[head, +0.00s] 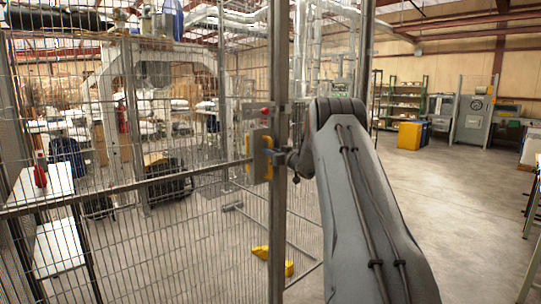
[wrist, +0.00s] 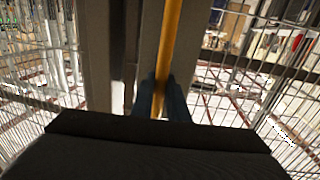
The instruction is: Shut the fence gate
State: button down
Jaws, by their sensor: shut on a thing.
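The wire-mesh fence (head: 150,235) fills the left half of the head view, with a tall grey post (head: 278,225) at its right side. A yellow latch or handle piece (head: 262,160) sits on a grey plate at mid height by this post. My gripper (head: 283,158) is at the post there, partly hidden by my arm. In the wrist view, the two dark fingers of my gripper (wrist: 160,100) are shut on an upright yellow handle bar (wrist: 172,40) between grey uprights. I cannot tell whether a gap stands between gate and post.
A second tall post (head: 362,60) rises behind my arm. Yellow blocks (head: 262,252) lie on the floor behind the mesh. A white table (head: 45,185) with a red bottle stands at the left. The concrete floor (head: 455,200) at the right is clear.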

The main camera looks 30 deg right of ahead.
jog(key=shift+w+a+r, duration=0.1)
jog(key=shift+w+a, duration=0.05)
jog(key=shift+w, duration=0.3)
jog(key=shift+w+a+r, duration=0.1)
jog(key=shift+w, duration=0.3)
jog(key=c, duration=1.7)
grip_release()
jog(key=shift+c, duration=0.2)
jog(key=s+d+b, duration=0.1)
jog(key=s, duration=0.7)
jog(key=shift+f, duration=0.15)
